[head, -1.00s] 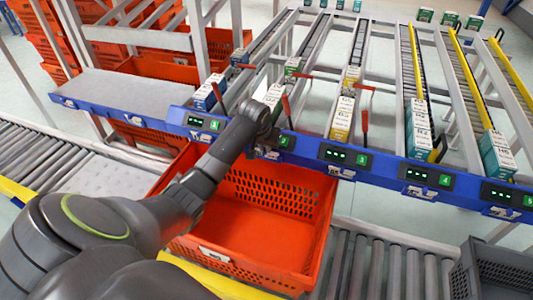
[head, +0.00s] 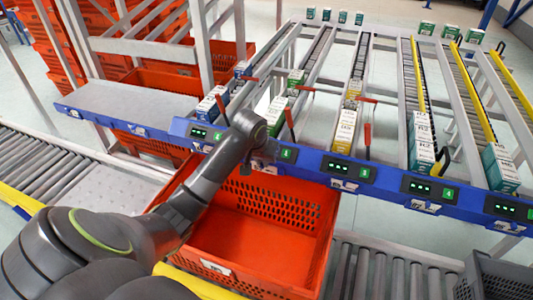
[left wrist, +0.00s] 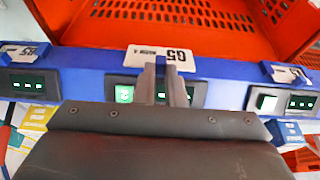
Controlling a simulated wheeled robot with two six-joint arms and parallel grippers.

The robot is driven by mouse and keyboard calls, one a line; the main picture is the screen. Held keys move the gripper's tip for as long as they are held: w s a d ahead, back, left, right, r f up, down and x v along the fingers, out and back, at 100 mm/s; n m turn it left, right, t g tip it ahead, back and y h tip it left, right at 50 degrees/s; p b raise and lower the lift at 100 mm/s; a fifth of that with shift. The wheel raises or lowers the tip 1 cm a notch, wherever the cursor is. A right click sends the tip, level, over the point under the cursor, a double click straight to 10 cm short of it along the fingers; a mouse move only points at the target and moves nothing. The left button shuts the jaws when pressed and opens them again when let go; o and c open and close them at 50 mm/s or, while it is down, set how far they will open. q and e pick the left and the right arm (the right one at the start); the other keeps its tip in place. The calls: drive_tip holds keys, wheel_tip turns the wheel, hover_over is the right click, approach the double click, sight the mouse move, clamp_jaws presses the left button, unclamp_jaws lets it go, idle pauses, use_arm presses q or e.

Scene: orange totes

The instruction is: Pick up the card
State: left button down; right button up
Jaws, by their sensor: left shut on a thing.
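The card (left wrist: 155,56) is a small white label with dark print, at the front face of the blue rail (left wrist: 80,72) in the left wrist view. My left gripper (left wrist: 164,68) is shut on it, with the two dark fingertips close together at the card's edge. I cannot tell if the card is still seated on the rail. In the head view my left gripper (head: 264,156) is at the rail by the second display, and its arm hides much of that spot. My right gripper is not in view.
An orange tote (head: 245,252) stands on the rollers just below the rail and my left arm. Similar white labels (head: 343,185) and lit displays (head: 350,170) line the rail. Sloped lanes with boxes (head: 422,145) rise behind it. A dark grey crate (head: 490,277) is at lower right.

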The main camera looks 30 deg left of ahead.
use_arm(q)
drive_tip(key=s+d, duration=0.3)
drive_tip(key=s, duration=1)
